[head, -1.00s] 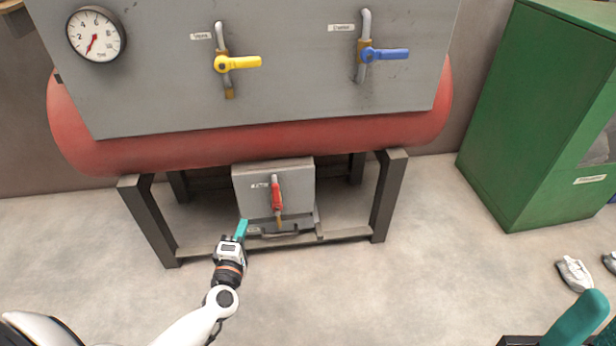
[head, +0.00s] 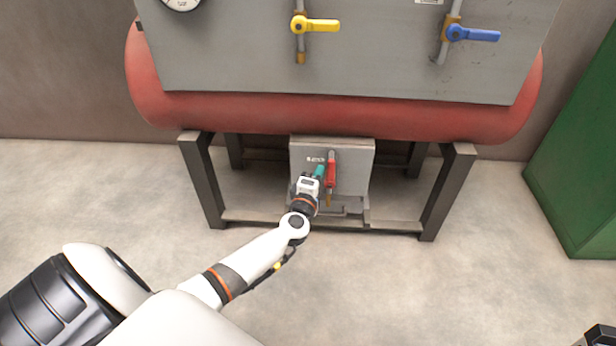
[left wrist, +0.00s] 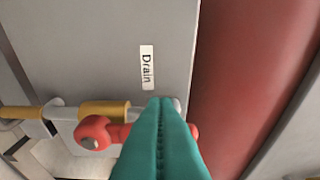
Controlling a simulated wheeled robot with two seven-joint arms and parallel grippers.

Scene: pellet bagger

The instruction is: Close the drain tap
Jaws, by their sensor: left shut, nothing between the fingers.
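The drain tap has a red lever handle (head: 331,174) on a short vertical pipe at a small grey box (head: 362,160) under the tank. The handle stands upright, in line with its pipe. My left gripper (head: 319,171) is shut and empty, its teal fingertips close to the left of the handle. In the left wrist view, the shut fingers (left wrist: 161,140) cover the middle of the red handle (left wrist: 95,131); its pivot end shows left of them and a bit of red right of them. Whether they touch it I cannot tell. A "Drain" label (left wrist: 147,67) is above.
The red tank (head: 330,115) rests on a dark frame whose legs (head: 447,190) flank the box. A yellow tap handle (head: 316,25) and a blue one (head: 474,34) sit on the panel above. A green cabinet (head: 580,170) stands right. The floor in front is clear.

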